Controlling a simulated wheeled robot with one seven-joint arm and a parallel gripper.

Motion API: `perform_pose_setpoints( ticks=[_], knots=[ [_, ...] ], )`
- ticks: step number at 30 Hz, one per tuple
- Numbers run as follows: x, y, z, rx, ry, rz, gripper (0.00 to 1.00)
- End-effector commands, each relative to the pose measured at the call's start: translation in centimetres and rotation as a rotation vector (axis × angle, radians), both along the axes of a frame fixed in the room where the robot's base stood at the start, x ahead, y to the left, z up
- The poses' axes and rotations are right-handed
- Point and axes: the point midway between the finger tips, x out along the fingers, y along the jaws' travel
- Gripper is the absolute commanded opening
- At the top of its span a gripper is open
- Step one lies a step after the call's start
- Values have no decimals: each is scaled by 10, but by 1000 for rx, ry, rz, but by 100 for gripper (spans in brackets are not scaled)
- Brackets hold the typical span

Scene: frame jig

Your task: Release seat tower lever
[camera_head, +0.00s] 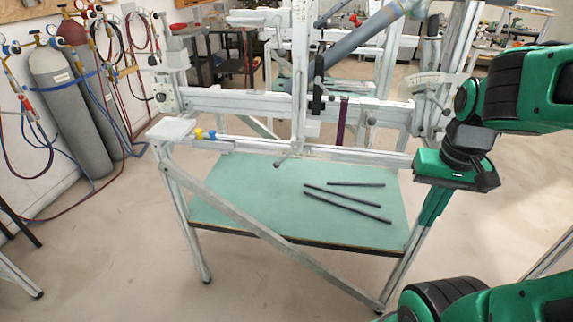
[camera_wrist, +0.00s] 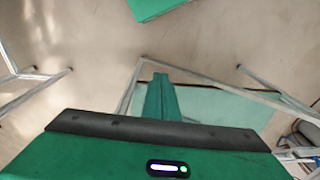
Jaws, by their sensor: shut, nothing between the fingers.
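The frame jig (camera_head: 240,100) is a pale metal stand with horizontal rails. An upright tower (camera_head: 300,70) rises from its middle. A dark handle-like part (camera_head: 317,90) sits beside this tower, and a short rod with a knob (camera_head: 279,164) hangs at the lower rail. I cannot tell which of these is the seat tower lever. My gripper (camera_head: 424,222) points down at the right end of the jig, well to the right of the tower. Its green fingers are together and empty. They also show in the wrist view (camera_wrist: 160,77), above the jig's corner and floor.
A green shelf (camera_head: 250,185) under the rails carries three dark tubes (camera_head: 345,202). A diagonal brace (camera_head: 250,226) crosses its front. A dark reddish strip (camera_head: 341,121) stands on the rail. Gas cylinders (camera_head: 70,105) stand at the left wall. The floor in front is clear.

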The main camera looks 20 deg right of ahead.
Motion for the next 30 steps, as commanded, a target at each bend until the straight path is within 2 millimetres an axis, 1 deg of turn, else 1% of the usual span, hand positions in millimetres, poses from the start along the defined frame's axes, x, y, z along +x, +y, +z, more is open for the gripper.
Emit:
perform_pose_setpoints(
  ticks=[4, 5, 6, 8, 9, 11, 12, 15, 18, 21, 24, 27, 30],
  knots=[
    [58, 3, -11, -37, -93, 21, 0],
    [73, 5, -13, -42, -120, 25, 0],
    [91, 9, -16, -47, -154, 31, 0],
    [119, 18, -21, -46, -209, 38, 0],
    [137, 24, -24, -43, -246, 41, 0],
    [164, 36, -28, -32, -302, 47, 0],
    [181, 45, -31, -21, -338, 49, 0],
    [221, 71, -38, 16, -424, 50, 0],
    [253, 96, -42, 63, -500, 47, 0],
    [276, 118, -46, 106, -558, 40, 0],
    [290, 135, -47, 140, -596, 34, 0],
    [298, 143, -48, 160, -618, 28, 0],
    [301, 146, -48, 167, -627, 26, 0]
  ],
)
